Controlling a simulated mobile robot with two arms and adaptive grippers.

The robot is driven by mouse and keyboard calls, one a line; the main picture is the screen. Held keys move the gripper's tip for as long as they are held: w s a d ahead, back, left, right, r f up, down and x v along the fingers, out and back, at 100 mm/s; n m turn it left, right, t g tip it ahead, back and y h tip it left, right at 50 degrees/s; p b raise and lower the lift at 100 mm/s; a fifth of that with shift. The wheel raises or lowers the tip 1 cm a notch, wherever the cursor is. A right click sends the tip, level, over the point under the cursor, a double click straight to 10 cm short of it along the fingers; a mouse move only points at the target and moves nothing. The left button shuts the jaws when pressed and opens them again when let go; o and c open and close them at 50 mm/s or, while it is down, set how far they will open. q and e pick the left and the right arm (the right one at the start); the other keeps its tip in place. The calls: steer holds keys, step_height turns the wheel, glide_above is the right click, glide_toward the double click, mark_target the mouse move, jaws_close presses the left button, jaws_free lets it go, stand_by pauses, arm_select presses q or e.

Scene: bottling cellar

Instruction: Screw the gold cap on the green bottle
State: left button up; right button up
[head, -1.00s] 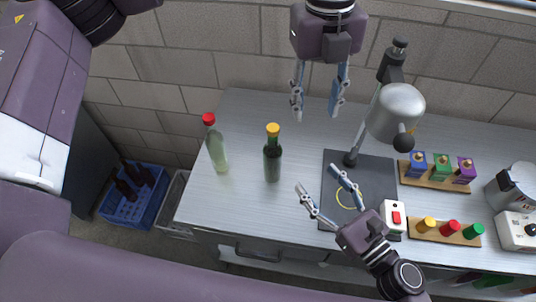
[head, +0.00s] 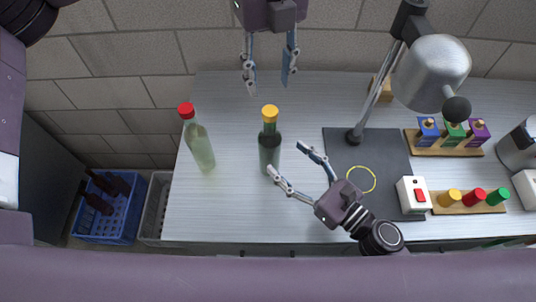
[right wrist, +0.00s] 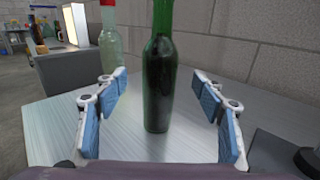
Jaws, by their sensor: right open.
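The green bottle (head: 268,153) stands upright on the metal bench, with a gold cap (head: 270,112) sitting on its mouth. How tightly the cap sits cannot be told. My left gripper (head: 269,88) is open and empty, with its fingers pointing down above and behind the cap. My right gripper (head: 286,158) is open, its fingers pointing at the bottle from the right and front. In the right wrist view the green bottle (right wrist: 160,85) stands centred between and beyond the open fingers, apart from them. Its top is out of that view.
A pale bottle with a red cap (head: 198,146) stands to the left. A lamp (head: 432,72) rises over a dark mat (head: 400,165) at right. Beyond are a red-switch box (head: 412,194), a rack of coloured caps (head: 466,206) and small boxes (head: 428,132).

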mark_target(269, 142)
arm_select(q)
steer(key=shift+w+a+f, duration=0.1)
steer(key=shift+w+f, duration=0.05)
steer(key=shift+f, duration=0.05)
arm_select(e)
steer(key=shift+w+a+f, duration=0.1)
steer(key=shift+a+f, duration=0.05)
steer(key=shift+f, duration=0.05)
arm_select(q)
steer(key=shift+s+d+r, duration=0.25)
steer(key=shift+s+d, duration=0.05)
steer(key=shift+s, duration=0.05)
arm_select(e)
steer(key=shift+s+d+r, duration=0.2)
arm_select(q)
steer(key=shift+w+a+f, duration=0.1)
steer(key=shift+w+a, duration=0.05)
arm_select(e)
steer(key=shift+x, duration=3.95)
steer(key=shift+c, duration=0.6)
jaws_close()
arm_select(q)
steer(key=n, duration=0.4)
steer(key=shift+n, duration=0.3)
steer(key=n, duration=0.4)
steer(key=shift+f, duration=4)
